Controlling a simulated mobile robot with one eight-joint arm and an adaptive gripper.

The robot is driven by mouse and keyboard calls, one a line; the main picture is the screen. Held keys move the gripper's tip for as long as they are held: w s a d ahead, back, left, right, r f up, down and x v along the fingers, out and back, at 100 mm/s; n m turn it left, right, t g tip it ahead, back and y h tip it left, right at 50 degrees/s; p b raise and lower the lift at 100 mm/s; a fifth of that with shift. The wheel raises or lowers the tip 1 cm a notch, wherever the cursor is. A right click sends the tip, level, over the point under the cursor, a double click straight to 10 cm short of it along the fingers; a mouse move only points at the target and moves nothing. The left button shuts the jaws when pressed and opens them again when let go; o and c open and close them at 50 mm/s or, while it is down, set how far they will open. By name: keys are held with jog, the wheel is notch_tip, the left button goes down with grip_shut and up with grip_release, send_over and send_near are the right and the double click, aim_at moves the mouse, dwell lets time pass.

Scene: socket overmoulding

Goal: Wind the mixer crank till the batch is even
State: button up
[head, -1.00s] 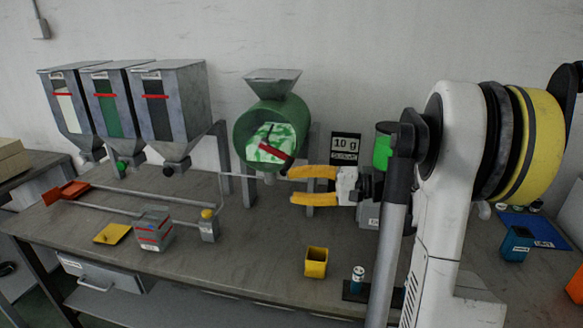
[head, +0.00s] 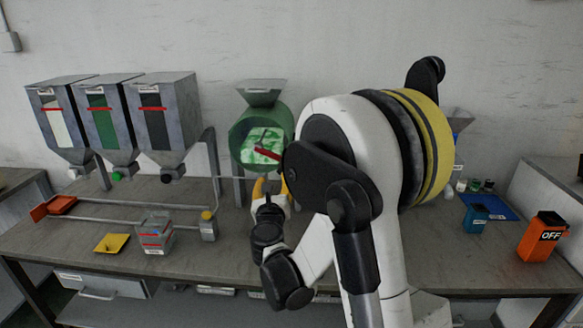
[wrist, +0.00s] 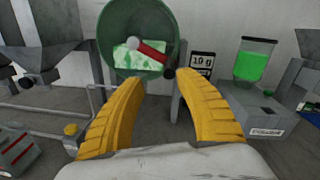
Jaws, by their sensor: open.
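The mixer is a green drum (head: 246,128) with a grey hopper on top; it also shows in the wrist view (wrist: 108,38). The batch (wrist: 128,60) in its window is patchy white and green. The red crank (wrist: 152,52) slopes down right from a pale hub to a dark knob (wrist: 169,73). My gripper (wrist: 158,82) is open and empty, its yellow fingers pointing at the drum. In the wrist view the knob appears just beyond and between the fingertips; I cannot tell the remaining gap. In the head view my arm hides part of the gripper (head: 270,186).
Three grey hoppers (head: 168,112) stand at the left, with a rail and a grey bin (head: 153,236) before them. A "10 g" display (wrist: 202,63) and a green-filled container (wrist: 252,66) stand right of the mixer. An orange OFF box (head: 541,240) is far right.

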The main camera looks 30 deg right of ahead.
aim_at(282, 167)
jog(key=shift+m+g+h, duration=0.4)
jog(key=shift+m+h, duration=0.3)
jog(key=shift+m, duration=0.2)
jog(key=x, duration=0.3)
jog(key=b+x, duration=0.1)
jog(key=x, duration=0.2)
jog(key=d+b+x, duration=0.1)
jog(key=x, duration=0.2)
jog(key=shift+d+f, duration=0.15)
jog(key=shift+f, duration=0.15)
jog(key=shift+c, duration=0.2)
grip_shut()
